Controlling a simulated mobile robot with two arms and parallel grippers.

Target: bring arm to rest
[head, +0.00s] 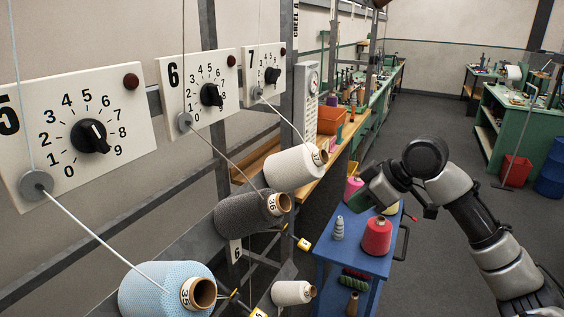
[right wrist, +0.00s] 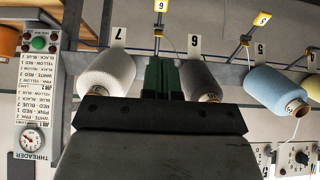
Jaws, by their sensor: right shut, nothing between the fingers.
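My right arm comes in from the right in the head view, bent at the elbow. Its gripper (head: 372,200) hangs in the air over the blue cart, and its fingertips are hard to make out there. In the right wrist view the green fingers of the right gripper (right wrist: 160,75) are together with nothing between them. Behind them, apart, are a white cone (right wrist: 107,78) and a grey cone (right wrist: 203,78). My left gripper is in neither view.
A blue cart (head: 350,240) carries a red cone (head: 377,236). At left are a blue cone (head: 165,290), a grey cone (head: 247,215) and a white cone (head: 290,168) below the dial panels (head: 75,125). Open floor (head: 425,125) lies beyond the arm.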

